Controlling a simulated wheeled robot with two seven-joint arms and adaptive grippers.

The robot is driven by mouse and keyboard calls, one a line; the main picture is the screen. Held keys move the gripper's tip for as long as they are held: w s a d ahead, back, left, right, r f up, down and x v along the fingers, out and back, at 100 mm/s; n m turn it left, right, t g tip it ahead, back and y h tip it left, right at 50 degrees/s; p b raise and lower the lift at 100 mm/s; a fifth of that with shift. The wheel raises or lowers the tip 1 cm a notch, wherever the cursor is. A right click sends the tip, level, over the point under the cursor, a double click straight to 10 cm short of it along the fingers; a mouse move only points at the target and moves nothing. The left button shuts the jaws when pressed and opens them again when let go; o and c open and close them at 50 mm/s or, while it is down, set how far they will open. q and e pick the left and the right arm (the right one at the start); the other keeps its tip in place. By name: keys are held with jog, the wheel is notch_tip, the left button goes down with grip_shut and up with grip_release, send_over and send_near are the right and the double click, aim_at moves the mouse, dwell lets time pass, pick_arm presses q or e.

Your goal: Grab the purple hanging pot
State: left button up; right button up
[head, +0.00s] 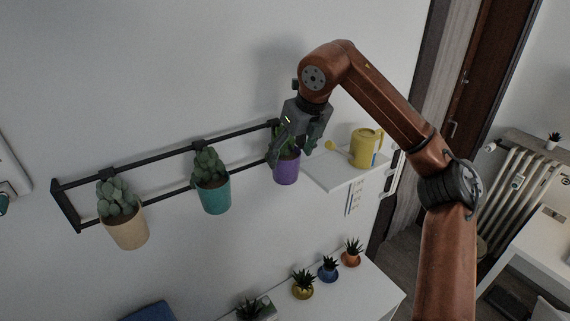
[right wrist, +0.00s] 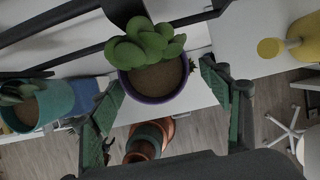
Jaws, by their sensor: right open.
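The purple hanging pot (head: 286,173) hangs at the right end of the black wall rail and holds a green succulent, partly hidden by my gripper in the head view. My right gripper (head: 291,143) is just above and in front of it. In the right wrist view the pot (right wrist: 158,99) shows from above, between the tips of the two open fingers. I see no clear contact between the fingers and the pot. My left gripper is not in view.
The black rail (head: 150,155) also holds a teal pot (head: 216,198) and a beige pot (head: 127,232). A white shelf (head: 335,172) with a yellow watering can (head: 365,148) is close on the right. Small potted plants stand on the white desk (head: 370,290) below.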

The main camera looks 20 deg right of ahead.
jog(key=shift+w+a+f, duration=0.15)
jog(key=shift+f, duration=0.25)
jog(key=p+x, duration=0.2)
jog(key=x, duration=0.1)
jog(key=shift+w+a+f, duration=0.15)
jog(key=shift+w+f, duration=0.25)
jog(key=shift+f, duration=0.35)
jog(key=c, duration=0.9)
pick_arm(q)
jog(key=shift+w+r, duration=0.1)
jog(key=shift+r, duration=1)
pick_arm(e)
jog(key=c, duration=0.8)
